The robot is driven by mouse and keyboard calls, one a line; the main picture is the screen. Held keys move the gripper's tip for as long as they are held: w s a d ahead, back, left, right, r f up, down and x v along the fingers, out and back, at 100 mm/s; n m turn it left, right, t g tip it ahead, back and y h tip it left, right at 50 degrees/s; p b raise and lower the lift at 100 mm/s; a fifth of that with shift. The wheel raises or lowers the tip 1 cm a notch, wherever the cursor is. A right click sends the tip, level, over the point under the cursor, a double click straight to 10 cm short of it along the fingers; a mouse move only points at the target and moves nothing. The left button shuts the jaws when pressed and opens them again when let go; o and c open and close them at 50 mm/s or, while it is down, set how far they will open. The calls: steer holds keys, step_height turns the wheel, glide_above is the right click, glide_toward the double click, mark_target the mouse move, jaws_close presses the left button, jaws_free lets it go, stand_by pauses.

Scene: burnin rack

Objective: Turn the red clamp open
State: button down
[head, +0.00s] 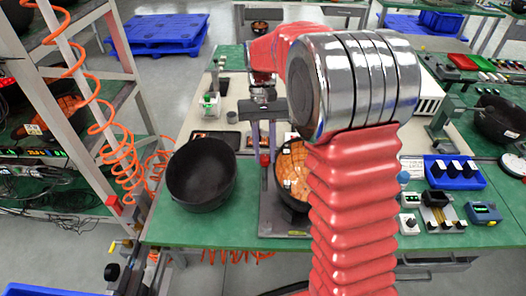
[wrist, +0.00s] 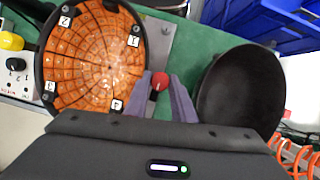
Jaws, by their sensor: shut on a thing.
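The red clamp (wrist: 160,81) is a small round red knob with a light mark on its top. It sits at the edge of a grey metal plate, beside a round black fixture (wrist: 42,62) filled with orange segments. My gripper (wrist: 161,88) has its two grey-purple fingers on either side of the knob and is shut on it. In the head view my gripper (head: 264,150) points down, with the red clamp (head: 264,160) small at its fingertips. My own red-sleeved arm hides part of the orange-filled fixture (head: 291,170) there.
An empty black bowl (head: 201,175) stands on the green bench (head: 165,228) left of the clamp. A blue box with black knobs (head: 455,172) and small instruments lie to the right. A shelf with coiled orange hoses (head: 125,165) stands at the left.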

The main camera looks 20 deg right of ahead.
steer(key=shift+w+r, duration=0.1)
steer(key=shift+w, duration=0.1)
steer(key=c, duration=1.5)
jaws_free()
steer(key=shift+s, duration=0.1)
steer(key=v, duration=1.3)
steer(key=shift+r, duration=0.3)
